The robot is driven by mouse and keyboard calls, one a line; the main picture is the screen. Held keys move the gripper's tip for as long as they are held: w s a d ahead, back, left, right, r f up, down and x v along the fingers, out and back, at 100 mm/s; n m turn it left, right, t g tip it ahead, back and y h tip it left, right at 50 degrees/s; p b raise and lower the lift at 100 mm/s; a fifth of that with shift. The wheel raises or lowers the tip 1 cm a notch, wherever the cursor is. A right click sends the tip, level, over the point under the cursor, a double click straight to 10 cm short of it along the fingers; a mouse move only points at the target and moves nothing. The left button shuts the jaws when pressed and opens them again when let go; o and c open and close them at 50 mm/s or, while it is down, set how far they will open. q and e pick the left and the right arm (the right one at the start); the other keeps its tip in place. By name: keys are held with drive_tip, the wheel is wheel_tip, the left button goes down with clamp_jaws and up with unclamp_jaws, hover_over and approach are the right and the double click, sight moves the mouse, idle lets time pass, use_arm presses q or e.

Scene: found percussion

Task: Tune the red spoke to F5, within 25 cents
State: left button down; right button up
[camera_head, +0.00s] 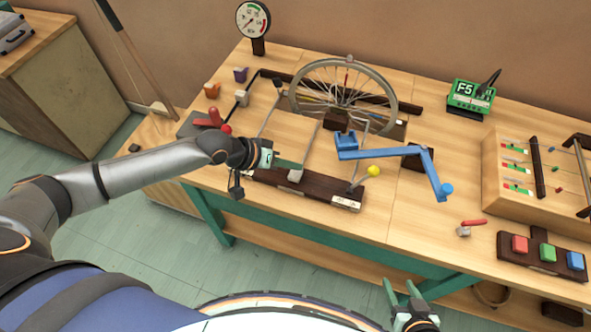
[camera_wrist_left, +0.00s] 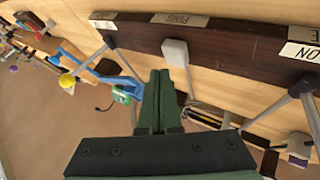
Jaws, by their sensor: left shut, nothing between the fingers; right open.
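The spoked wheel (camera_head: 388,73) stands upright in a frame on the bench; I cannot make out which spoke is red. The green tuner display (camera_head: 464,88) reads F5. My left gripper (camera_head: 297,166) is shut and empty, close to a pale grey pad (camera_head: 295,176) on the dark labelled bar (camera_head: 320,193) in front of the wheel. In the left wrist view the shut fingers (camera_wrist_left: 160,75) point at the grey pad (camera_wrist_left: 175,51), with a label reading PING on the bar above; contact is unclear. My right gripper (camera_head: 403,290) is open and empty off the bench's front edge.
A blue crank (camera_head: 395,154) and yellow ball (camera_head: 374,171) stand right of the bar. A small red-handled tool (camera_head: 464,231) lies near the front edge. A dial gauge (camera_head: 253,19) stands behind; coloured buttons (camera_head: 547,253) and a wooden rack (camera_head: 505,172) are at right.

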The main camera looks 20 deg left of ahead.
sight(292, 176)
use_arm(q)
wheel_tip(292, 176, up, 3)
drive_tip(key=p, duration=0.2)
drive_tip(key=shift+p, duration=0.3)
drive_tip(key=shift+r+p, duration=0.4)
drive_tip(key=shift+r, duration=0.5)
use_arm(e)
wheel_tip(292, 176, up, 4)
drive_tip(key=shift+f, duration=0.1)
idle(1.2)
